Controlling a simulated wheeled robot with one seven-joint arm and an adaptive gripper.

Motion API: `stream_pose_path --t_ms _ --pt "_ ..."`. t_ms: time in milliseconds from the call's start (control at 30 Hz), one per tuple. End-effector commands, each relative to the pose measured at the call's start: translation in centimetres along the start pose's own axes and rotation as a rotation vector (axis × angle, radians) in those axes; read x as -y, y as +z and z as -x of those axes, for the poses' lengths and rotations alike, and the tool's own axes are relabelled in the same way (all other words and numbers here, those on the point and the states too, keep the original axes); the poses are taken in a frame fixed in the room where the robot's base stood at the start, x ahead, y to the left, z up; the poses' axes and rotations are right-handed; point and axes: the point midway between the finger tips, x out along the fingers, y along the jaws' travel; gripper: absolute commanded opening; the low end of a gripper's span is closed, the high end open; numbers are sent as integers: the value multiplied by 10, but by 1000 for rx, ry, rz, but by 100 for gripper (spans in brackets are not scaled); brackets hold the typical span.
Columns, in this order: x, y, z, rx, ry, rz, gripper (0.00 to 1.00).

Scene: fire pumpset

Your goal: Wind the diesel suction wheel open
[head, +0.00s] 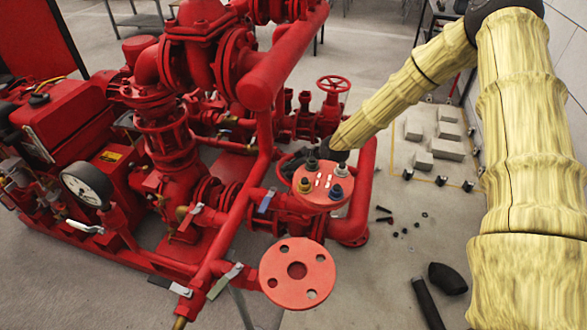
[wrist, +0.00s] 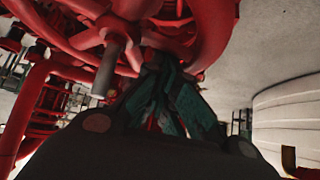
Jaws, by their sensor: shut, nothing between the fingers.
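In the wrist view, a red wheel-like part (wrist: 215,30) with a curved rim and spokes fills the top, with a grey stem (wrist: 106,68) sticking out from it. My gripper (wrist: 168,65) has its dark green fingers together, their tips at or close to this red part. Whether they touch it I cannot tell. In the head view, my gripper (head: 300,158) is low among the pipes, partly hidden behind a round red plate with fittings (head: 320,186). The wheel at the fingers is not clear there. Another red handwheel (head: 333,84) stands farther back.
A red flange (head: 297,272) and a pipe (head: 245,215) stand in front of my gripper. A pressure gauge (head: 87,185) and the red engine (head: 65,115) are at the left. Grey blocks (head: 433,140) and black pipe pieces (head: 446,278) lie on the floor at the right.

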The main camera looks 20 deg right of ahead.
Motion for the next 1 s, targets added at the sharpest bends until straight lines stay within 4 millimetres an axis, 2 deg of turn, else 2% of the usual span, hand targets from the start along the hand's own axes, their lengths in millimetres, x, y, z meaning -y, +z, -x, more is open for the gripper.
stream_pose_path --t_ms 367,600,867,1000 --pt "0 0 -2 0 0 0 0" --pt "3 12 9 2 -1 1 0" --pt "3 13 9 3 -2 -1 0" --pt "2 11 15 3 -2 -1 0"
